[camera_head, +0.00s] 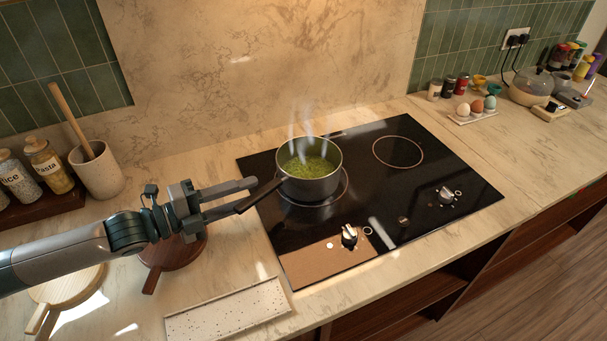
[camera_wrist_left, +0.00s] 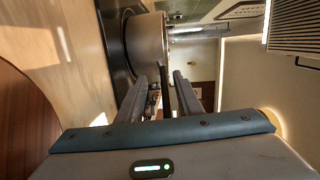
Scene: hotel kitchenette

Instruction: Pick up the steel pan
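The steel pan (camera_head: 325,186) stands upright on the left rear zone of the black hob, with steaming green contents. Its dark handle (camera_head: 262,194) points left and toward the front. My left gripper (camera_head: 245,195) comes in from the left at the handle, its two fingers parted. In the left wrist view, the fingers (camera_wrist_left: 168,92) stand on either side of the dark handle, with the pan's wall (camera_wrist_left: 146,45) beyond. The fingers look open around the handle; whether either touches it is unclear. My right gripper is not in view.
The hob (camera_head: 400,200) has a free right side. A white speckled tray (camera_head: 228,311) and round wooden boards (camera_head: 172,255) lie below my arm. A utensil crock (camera_head: 98,172) and jars (camera_head: 48,168) stand left. Eggs (camera_head: 477,106) sit on a holder behind right.

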